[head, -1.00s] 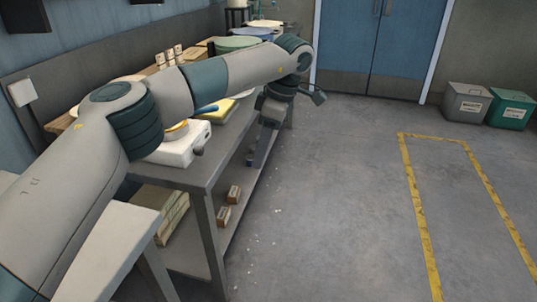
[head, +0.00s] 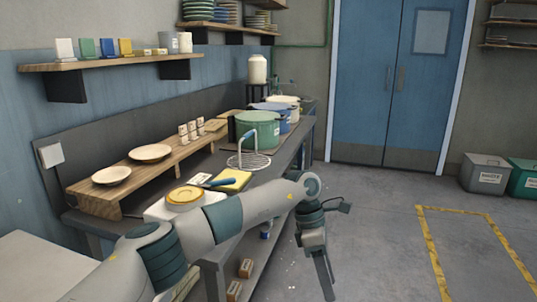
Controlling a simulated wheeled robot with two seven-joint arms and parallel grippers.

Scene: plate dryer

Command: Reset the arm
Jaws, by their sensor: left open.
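My left arm (head: 245,212) comes in from the lower left of the head view and reaches across in front of the table (head: 88,225). Its forearm hides part of the table's front edge. My left gripper (head: 318,275) hangs down from the wrist, beside the table's right side and over the grey floor. It is open, and I see nothing between its fingers. My right gripper is not in view.
On the table are a wire rack (head: 248,161), a green pot (head: 257,132), a yellow sponge (head: 233,181) and a wooden riser (head: 92,200) with two plates. Small boxes (head: 246,267) lie on the lower shelf. The floor to the right is clear up to the bins (head: 485,173).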

